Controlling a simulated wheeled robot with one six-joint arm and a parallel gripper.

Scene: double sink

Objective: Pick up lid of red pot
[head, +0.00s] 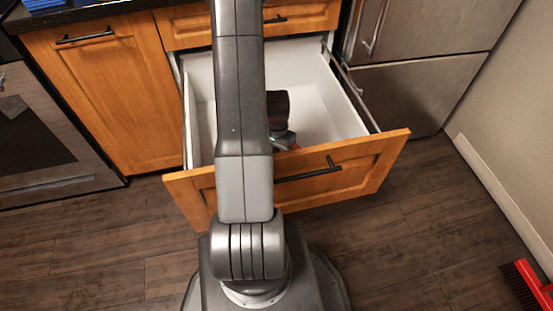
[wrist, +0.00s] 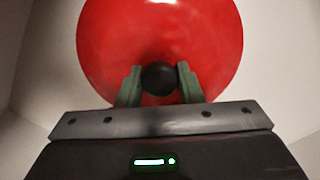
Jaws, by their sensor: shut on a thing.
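The red lid (wrist: 160,35) fills the upper middle of the wrist view, round and glossy, with a black round knob (wrist: 159,77) at its near side. My gripper (wrist: 158,78) is shut on the knob, with a green-grey finger on each side of it. In the head view, my arm reaches down into the open drawer (head: 320,100), and my gripper (head: 283,138) shows only in part beside the arm. A small bit of red shows there. The pot's body cannot be made out in either view.
The drawer is pulled out, with white inner walls and a wooden front (head: 350,178) with a black handle. A steel fridge (head: 425,60) stands at the right and an oven (head: 45,140) at the left. A red brush (head: 530,285) lies at the lower right.

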